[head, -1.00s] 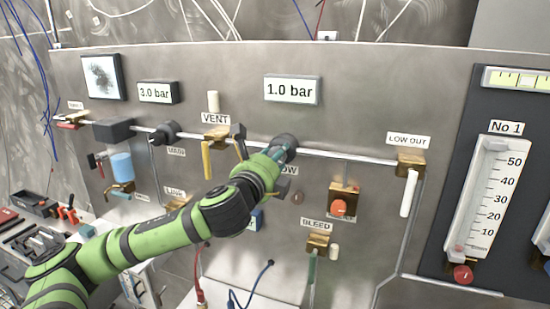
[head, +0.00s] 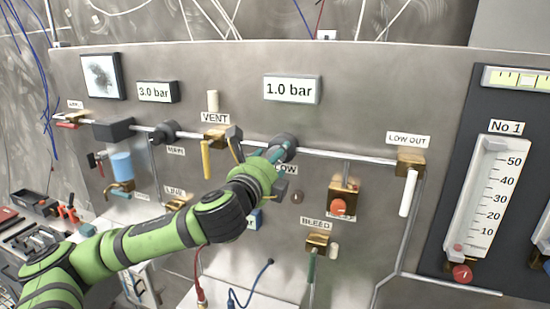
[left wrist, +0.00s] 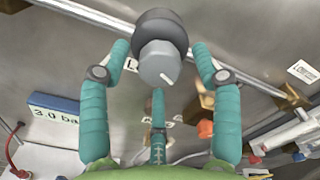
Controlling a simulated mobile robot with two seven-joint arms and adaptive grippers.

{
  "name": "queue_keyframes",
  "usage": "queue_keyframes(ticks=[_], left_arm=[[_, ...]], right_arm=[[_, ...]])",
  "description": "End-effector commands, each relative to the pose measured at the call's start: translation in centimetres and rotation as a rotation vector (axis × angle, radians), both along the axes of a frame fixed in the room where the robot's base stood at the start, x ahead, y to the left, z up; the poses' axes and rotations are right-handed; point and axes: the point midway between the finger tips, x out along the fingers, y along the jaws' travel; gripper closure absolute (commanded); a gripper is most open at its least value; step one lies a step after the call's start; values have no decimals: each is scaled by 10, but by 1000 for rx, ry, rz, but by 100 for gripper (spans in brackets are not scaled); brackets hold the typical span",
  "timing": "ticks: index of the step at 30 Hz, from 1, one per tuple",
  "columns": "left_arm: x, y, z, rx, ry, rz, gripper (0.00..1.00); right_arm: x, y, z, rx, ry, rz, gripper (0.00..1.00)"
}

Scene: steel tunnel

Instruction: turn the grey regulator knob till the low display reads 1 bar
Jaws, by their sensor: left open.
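The grey regulator knob (left wrist: 160,66) with a white mark on its face sits on a dark round body (head: 286,146) on the panel's pipe, above the partly hidden LOW label. The low display (head: 291,89) reads 1.0 bar. My left gripper (head: 274,154) is at the knob, its teal fingers pointing to it. In the left wrist view its fingers are open, spread left, right and below the knob, with visible gaps. My right gripper is not in view.
The other display (head: 157,92) reads 3.0 bar. Close by are the VENT valve (head: 215,138), the BLEED valve (head: 318,240), an orange knob (head: 338,207) and the LOW OUT valve (head: 411,163). A flow gauge (head: 488,195) stands at right.

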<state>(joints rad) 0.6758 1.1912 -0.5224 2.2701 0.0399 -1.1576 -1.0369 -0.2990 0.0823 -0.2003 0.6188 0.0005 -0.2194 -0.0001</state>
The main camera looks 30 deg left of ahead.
Motion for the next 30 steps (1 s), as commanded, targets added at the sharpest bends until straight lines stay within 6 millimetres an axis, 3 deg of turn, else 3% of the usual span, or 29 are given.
queue_keyframes(ticks=[10,23,26,30], left_arm=[[-52,-12,0,3,1,0,36],[-59,-15,0,-8,-3,-1,36],[-57,-22,2,-102,-26,-17,36],[-52,-41,10,-514,-124,-67,36]], right_arm=[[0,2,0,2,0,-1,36],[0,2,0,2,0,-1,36],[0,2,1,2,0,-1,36],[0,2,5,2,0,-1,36]])
